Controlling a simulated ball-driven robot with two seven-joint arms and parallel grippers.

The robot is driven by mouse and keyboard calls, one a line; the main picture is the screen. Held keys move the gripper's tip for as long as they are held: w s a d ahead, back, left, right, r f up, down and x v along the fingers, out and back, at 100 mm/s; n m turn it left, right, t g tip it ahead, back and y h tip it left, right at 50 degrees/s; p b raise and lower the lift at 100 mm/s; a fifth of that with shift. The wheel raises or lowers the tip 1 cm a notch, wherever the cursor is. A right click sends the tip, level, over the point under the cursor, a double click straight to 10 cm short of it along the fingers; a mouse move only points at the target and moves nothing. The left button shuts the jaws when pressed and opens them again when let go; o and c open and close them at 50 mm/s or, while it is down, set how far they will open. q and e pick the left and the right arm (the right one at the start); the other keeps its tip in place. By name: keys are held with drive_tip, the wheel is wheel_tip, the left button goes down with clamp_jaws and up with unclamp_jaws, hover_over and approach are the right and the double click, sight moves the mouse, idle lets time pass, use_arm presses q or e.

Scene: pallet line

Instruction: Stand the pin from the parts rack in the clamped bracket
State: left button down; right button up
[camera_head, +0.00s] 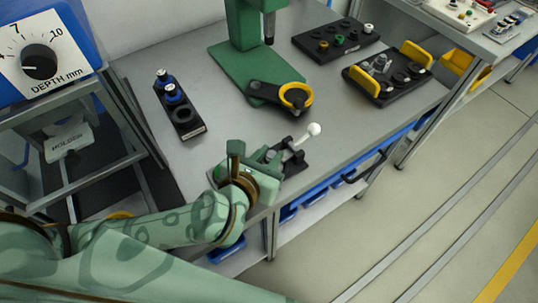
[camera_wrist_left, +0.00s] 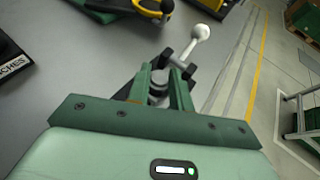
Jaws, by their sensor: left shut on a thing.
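My left gripper (camera_head: 272,163) is at the front edge of the grey bench, pointing down and away from me. In the left wrist view, its green fingers (camera_wrist_left: 160,88) are shut on a small silvery, round part, probably the pin (camera_wrist_left: 157,90). The part is mostly hidden by the fingers. The dark clamp (camera_head: 293,158) is just beyond the fingertips, with a white-knobbed lever (camera_head: 313,129). The bracket is hidden or cannot be told from the clamp, and I cannot tell whether the pin touches it. My right gripper is not in view.
A black tray with yellow ends (camera_head: 357,86) holds metal parts at the back right. A black block (camera_head: 335,54) with coloured pieces is behind it. A green press (camera_head: 228,66) stands mid-bench, and a black holder (camera_head: 188,131) with blue-topped tools is at left.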

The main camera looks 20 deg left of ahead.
use_arm(q)
drive_tip(key=shift+s, duration=0.1)
drive_tip(key=shift+f, duration=0.2)
drive_tip(key=c, duration=1.3)
unclamp_jaws()
drive_tip(key=shift+o, duration=0.2)
